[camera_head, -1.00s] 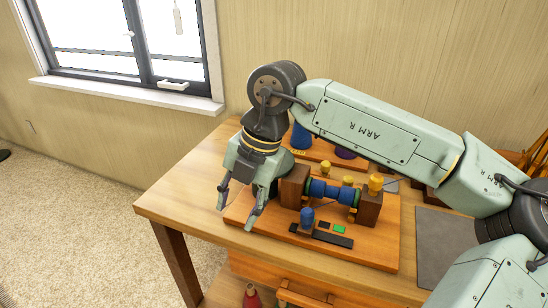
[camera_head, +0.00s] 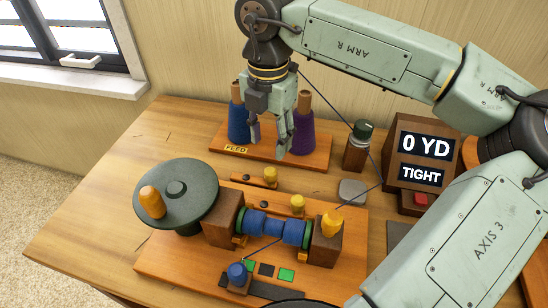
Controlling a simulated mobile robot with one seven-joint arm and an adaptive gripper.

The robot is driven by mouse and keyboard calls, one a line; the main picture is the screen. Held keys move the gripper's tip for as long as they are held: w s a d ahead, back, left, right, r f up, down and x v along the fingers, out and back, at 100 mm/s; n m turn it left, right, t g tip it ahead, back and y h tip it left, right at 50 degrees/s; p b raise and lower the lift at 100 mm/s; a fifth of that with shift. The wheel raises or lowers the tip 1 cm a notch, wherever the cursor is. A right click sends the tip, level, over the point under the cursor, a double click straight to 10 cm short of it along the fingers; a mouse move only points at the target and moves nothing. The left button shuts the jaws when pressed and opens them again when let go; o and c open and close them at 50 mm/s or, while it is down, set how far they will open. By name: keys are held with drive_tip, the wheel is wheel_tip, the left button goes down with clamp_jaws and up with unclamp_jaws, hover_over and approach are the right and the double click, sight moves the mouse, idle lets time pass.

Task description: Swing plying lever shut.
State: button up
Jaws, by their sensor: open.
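My gripper (camera_head: 270,142) is open and empty, pointing down in front of the thread cones and behind the winding device. The device sits on an orange board (camera_head: 160,262), with a blue-wound spool (camera_head: 275,229) between two brown blocks. Several small yellow knobs stand around it: a rear knob (camera_head: 270,175) on a low orange strip, a middle knob (camera_head: 298,203) behind the spool, and a larger knob (camera_head: 332,222) at the right block. A blue knob (camera_head: 237,271) stands in front. No label shows which part is the plying lever. My gripper touches none of these knobs.
A dark green wheel (camera_head: 190,187) with a yellow handle stands left. Blue (camera_head: 238,124) and purple (camera_head: 304,132) cones stand on a FEED board. A display box (camera_head: 398,150) reads "0 YD" and "TIGHT", with a red button. Dark thread runs past a post (camera_head: 356,150). The table's left side is clear.

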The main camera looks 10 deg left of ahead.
sight(269, 171)
wheel_tip(269, 171, down, 10)
drive_tip(key=shift+s+f+p, duration=0.1)
drive_tip(key=shift+f+p, duration=0.15)
drive_tip(key=shift+p, duration=0.75)
drive_tip(key=shift+c, duration=0.6)
clamp_jaws()
